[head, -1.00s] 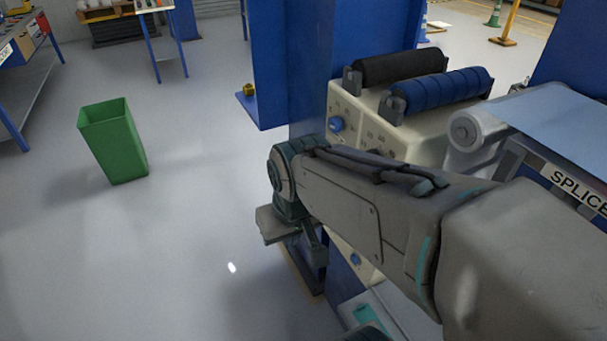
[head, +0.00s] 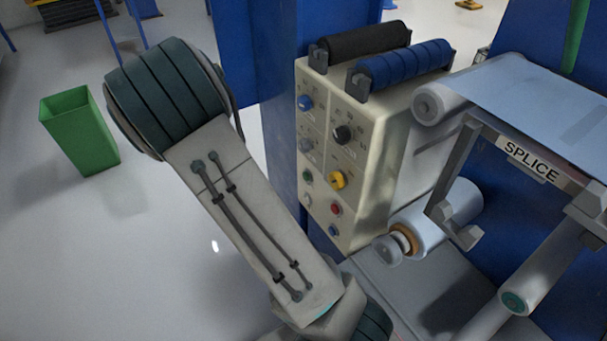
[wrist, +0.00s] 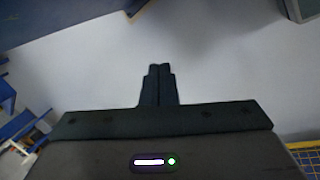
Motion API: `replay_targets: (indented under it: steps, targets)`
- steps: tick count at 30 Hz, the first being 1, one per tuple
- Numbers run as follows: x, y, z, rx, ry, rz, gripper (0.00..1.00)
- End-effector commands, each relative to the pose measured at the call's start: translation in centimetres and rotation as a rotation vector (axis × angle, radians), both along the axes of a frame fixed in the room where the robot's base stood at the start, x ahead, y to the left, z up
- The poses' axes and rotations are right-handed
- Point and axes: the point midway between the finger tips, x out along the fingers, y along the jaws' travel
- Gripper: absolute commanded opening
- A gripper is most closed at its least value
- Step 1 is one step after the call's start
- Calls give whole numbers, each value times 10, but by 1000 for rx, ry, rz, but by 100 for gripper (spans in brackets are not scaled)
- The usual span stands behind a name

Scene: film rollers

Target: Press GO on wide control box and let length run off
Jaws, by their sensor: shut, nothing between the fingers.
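The cream control box (head: 378,183) stands right of my arm in the head view. A pale film web (head: 545,100) runs over rollers at the right. My gripper (wrist: 158,70) is shut and empty in the wrist view, over grey floor; it is not visible in the head view.
Black (head: 360,42) and blue (head: 405,64) rollers lie on top of the box. A blue upright (head: 277,110) stands at its left. A SPLICE bracket (head: 530,160) and a film roll (head: 440,220) are close at right. A green bin (head: 80,130) stands on open floor at left.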

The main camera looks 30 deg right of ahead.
Motion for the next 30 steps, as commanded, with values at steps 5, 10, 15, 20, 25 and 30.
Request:
replay_targets:
  steps: [5, 10, 15, 20, 25, 30]
  targets:
    - [14, -30, -34, -284, 19, 208, 0]
    - [28, -61, -48, -590, 54, 418, 0]
    - [40, -83, -48, -856, 100, 588, 0]
    - [48, -93, -43, -1006, 131, 678, 0]
    - [51, -95, -41, -1054, 141, 706, 0]
    - [51, -95, -41, -1053, 141, 706, 0]
